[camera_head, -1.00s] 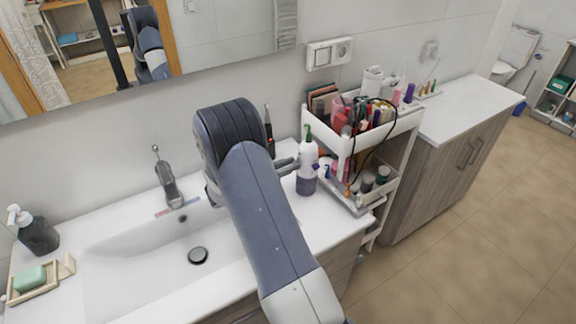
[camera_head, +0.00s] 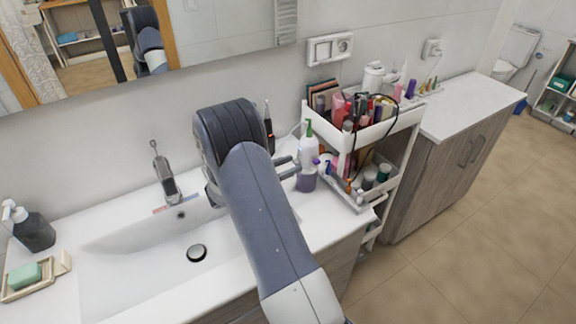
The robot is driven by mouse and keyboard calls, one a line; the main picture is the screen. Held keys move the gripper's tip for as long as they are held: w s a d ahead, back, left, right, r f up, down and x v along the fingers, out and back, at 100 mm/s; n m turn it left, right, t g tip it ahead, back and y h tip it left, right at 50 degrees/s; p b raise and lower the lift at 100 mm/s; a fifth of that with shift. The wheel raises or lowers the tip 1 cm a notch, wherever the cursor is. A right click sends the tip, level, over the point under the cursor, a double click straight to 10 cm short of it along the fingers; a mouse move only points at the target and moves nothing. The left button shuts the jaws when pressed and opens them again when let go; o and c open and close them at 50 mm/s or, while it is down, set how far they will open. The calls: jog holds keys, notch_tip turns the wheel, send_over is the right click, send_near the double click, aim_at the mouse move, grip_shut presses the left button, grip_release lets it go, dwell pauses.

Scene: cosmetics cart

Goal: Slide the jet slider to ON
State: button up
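A white upright device (camera_head: 308,152) with a green tip and a dark, purplish see-through base (camera_head: 306,182) stands on the right end of the white counter, beside the cart. It looks like an oral jet device; its slider is too small to make out. My gripper (camera_head: 289,168) is just left of the device, mostly behind my arm. Its two fingers point right toward the device and show a gap between them. They look open and empty. I cannot tell whether a fingertip touches the device.
A white cart (camera_head: 343,144) full of cosmetics stands close to the right of the device. A dark toothbrush-like item (camera_head: 268,138) stands behind my arm near the wall. The faucet (camera_head: 166,178) and basin lie left. The soap dispenser (camera_head: 33,229) is far left.

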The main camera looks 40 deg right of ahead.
jog(key=a+b, duration=0.1)
jog(key=a, duration=0.2)
jog(key=a+b, duration=0.1)
jog(key=a, duration=0.3)
jog(key=a+b, duration=0.1)
jog(key=a, duration=0.3)
jog(key=shift+w, duration=0.35)
jog(key=shift+d, duration=0.2)
jog(key=d+p, duration=0.1)
jog(key=d, duration=0.2)
jog(key=d+p, duration=0.1)
jog(key=d, duration=0.3)
jog(key=d+p, duration=0.1)
jog(key=d, duration=0.3)
jog(key=shift+s+r+p, duration=0.3)
jog(key=shift+s+p, duration=0.05)
jog(key=shift+a+r+p, duration=0.2)
jog(key=shift+r+p, duration=0.4)
jog(key=shift+f, duration=0.15)
